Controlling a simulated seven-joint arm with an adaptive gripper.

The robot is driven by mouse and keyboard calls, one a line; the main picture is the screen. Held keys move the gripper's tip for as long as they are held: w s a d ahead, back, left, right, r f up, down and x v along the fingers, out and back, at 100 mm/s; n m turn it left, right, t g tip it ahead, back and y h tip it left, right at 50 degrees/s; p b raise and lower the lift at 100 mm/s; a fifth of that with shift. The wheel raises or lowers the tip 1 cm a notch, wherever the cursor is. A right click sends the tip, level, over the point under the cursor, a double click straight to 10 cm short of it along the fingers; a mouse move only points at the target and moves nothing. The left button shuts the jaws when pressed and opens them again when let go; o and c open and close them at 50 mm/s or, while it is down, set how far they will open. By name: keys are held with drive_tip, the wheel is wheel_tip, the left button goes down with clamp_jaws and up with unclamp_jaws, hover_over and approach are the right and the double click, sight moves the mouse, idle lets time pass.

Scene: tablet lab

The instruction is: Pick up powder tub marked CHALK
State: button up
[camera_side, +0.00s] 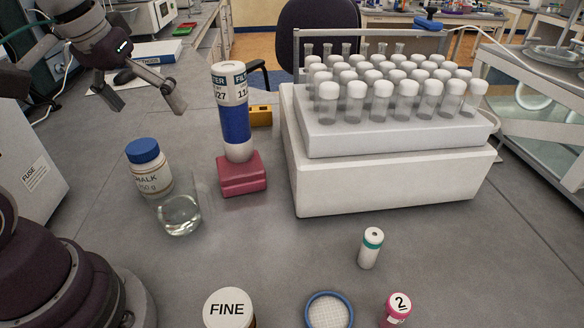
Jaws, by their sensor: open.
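The powder tub marked CHALK (149,179) stands upright on the grey bench at the left, with a blue lid and a cream label. A glass beaker (180,215) with clear liquid stands close in front of it and overlaps part of the label's right side. My gripper (150,108) is open and empty in the upper left, above the bench and apart from the tub. In the picture it is above the blue lid; the exact distance cannot be told.
A blue and white cylinder (233,120) stands on a red block (241,183) right of the tub. A white box (390,185) carries a rack of capped vials. A FINE jar (228,309), a blue-rimmed sieve (328,312) and small vials are in front.

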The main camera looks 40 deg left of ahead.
drive_tip(key=w+a+f+n+g, duration=0.1)
drive_tip(key=w+a+n+g, duration=0.15)
drive_tip(key=a+n, duration=0.45)
drive_tip(key=n+g, duration=0.2)
drive_tip(key=n, duration=0.3)
approach(141, 146)
drive_tip(key=shift+a+t+h, duration=0.25)
drive_tip(key=shift+a+h, duration=0.05)
drive_tip(key=shift+h, duration=0.1)
drive_tip(key=f, duration=1)
drive_tip(key=shift+s+f, duration=0.2)
drive_tip(key=shift+f, duration=0.2)
drive_tip(key=c, duration=1.3)
